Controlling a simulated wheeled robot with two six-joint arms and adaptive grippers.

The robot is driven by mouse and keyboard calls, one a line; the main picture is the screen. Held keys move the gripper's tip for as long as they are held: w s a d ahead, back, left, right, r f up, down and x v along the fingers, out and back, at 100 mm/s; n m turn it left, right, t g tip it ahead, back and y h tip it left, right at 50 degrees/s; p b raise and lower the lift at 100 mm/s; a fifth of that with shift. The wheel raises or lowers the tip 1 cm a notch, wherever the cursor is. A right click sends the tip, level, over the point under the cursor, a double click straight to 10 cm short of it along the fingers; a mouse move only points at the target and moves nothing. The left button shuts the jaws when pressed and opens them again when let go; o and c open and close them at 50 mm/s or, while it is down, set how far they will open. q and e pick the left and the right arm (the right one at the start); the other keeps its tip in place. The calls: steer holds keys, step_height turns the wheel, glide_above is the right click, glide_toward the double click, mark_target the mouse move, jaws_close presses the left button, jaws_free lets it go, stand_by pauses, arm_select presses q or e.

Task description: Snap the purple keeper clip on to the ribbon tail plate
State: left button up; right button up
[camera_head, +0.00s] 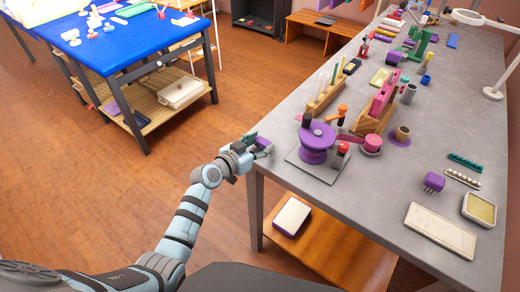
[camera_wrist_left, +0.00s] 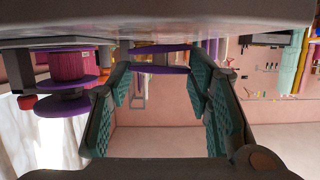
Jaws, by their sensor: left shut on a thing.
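My left gripper (camera_head: 262,146) is beside the near left corner of the grey table, close to its edge. It is shut on a small purple piece, which I take to be the purple keeper clip (camera_wrist_left: 160,70), seen between the teal-padded fingertips in the wrist view. The fingers hide part of it. A large purple spool (camera_head: 317,141) stands on a flat grey plate (camera_head: 303,161) just right of the gripper, apart from it. The spool also shows in the wrist view (camera_wrist_left: 72,68). I cannot tell which part is the ribbon tail plate. My right gripper is out of view.
A red-topped post (camera_head: 342,149) stands beside the spool. Wooden racks (camera_head: 325,96), a purple pronged block (camera_head: 434,181) and a beige pad (camera_head: 440,231) are on the grey table (camera_head: 360,210). A blue table (camera_head: 120,42) is at the back left. Open floor lies between the tables.

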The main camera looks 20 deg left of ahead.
arm_select(q)
steer(key=shift+f, duration=0.35)
steer(key=shift+f, duration=0.1)
steer(key=shift+f, duration=0.15)
steer(key=o, duration=0.8)
